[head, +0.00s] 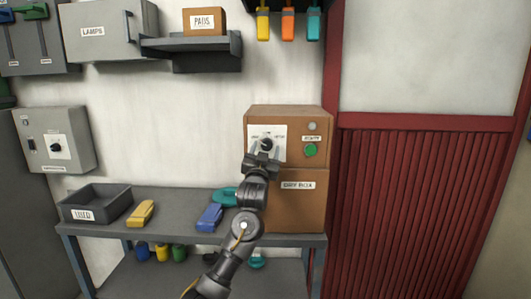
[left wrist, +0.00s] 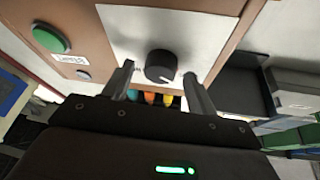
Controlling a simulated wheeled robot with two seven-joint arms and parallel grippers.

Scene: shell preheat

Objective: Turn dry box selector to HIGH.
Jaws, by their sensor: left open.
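The dry box (head: 315,200) is a brown cabinet standing on the bench against the wall. Its selector is a black round knob (head: 267,144) on a white plate with small labels, too small to read surely. In the left wrist view the knob (left wrist: 160,66) shows a white mark towards its lower right. My left gripper (head: 264,153) is in front of the plate, just below the knob in the head view. In the left wrist view its open fingers (left wrist: 158,75) stand apart on either side of the knob, with gaps visible. My right gripper is out of view.
A green button (head: 310,150) and a grey round part (head: 312,126) sit right of the selector. A grey tray (head: 115,197), a yellow item (head: 141,213) and a blue item (head: 209,217) lie on the bench. A shelf (head: 190,43) hangs above.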

